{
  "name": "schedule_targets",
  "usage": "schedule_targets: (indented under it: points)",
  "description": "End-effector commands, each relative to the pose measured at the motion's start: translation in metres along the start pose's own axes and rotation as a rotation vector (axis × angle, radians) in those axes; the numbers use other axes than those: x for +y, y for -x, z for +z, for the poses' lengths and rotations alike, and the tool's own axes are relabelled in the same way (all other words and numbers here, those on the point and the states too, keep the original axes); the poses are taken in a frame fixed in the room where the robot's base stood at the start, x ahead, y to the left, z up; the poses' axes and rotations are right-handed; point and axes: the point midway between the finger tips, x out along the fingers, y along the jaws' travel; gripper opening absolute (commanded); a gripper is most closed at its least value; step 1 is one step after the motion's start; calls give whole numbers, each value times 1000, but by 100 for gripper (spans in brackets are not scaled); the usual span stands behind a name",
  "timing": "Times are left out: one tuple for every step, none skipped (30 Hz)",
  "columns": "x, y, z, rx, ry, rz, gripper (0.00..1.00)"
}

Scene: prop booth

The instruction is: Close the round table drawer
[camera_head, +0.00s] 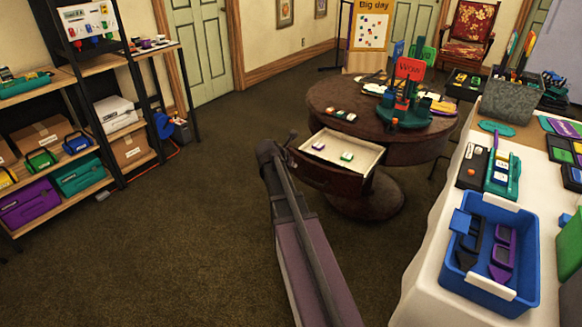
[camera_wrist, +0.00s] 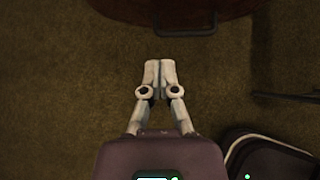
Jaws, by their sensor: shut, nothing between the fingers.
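The round table (camera_head: 330,95) is dark brown and stands right of centre in the head view. My gripper (camera_wrist: 160,66) shows in the wrist view, shut and empty above the carpet. A dark drawer handle (camera_wrist: 187,31) and a reddish-brown front (camera_wrist: 150,8) lie ahead of the fingertips, apparently apart from them. The fingertips cannot be made out in the head view.
A stand with a red sign (camera_head: 409,69) and small goods sit on the tabletop. A white-clothed table (camera_head: 428,265) with a blue crate (camera_head: 523,290) is at the right. Shelves (camera_head: 85,190) line the left wall. The carpet (camera_head: 170,240) between is clear.

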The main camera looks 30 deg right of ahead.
Motion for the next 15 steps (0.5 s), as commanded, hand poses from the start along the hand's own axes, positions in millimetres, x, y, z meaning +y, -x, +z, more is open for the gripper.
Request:
schedule_targets:
  points:
    - [1,-9,-2,0,-1,0,0]
    - [1,-13,-2,0,-1,0,0]
    - [1,-17,-2,0,-2,0,0]
    - [1,-20,-2,0,-2,0,0]
    - [1,-23,-2,0,-2,0,0]
    - [1,-28,-2,0,-2,-1,0]
    - [1,-31,-2,0,-1,-1,0]
    - [1,-34,-2,0,-1,-1,0]
    - [1,-38,-2,0,-1,-1,0]
    - [1,-42,-2,0,-1,-1,0]
    - [0,-45,-2,0,-1,-2,0]
    - [0,-49,-2,0,-1,-2,0]
    - [0,-53,-2,0,-1,-2,0]
    - [0,-56,-2,0,-1,-1,0]
    - [1,-60,-2,0,-1,-1,0]
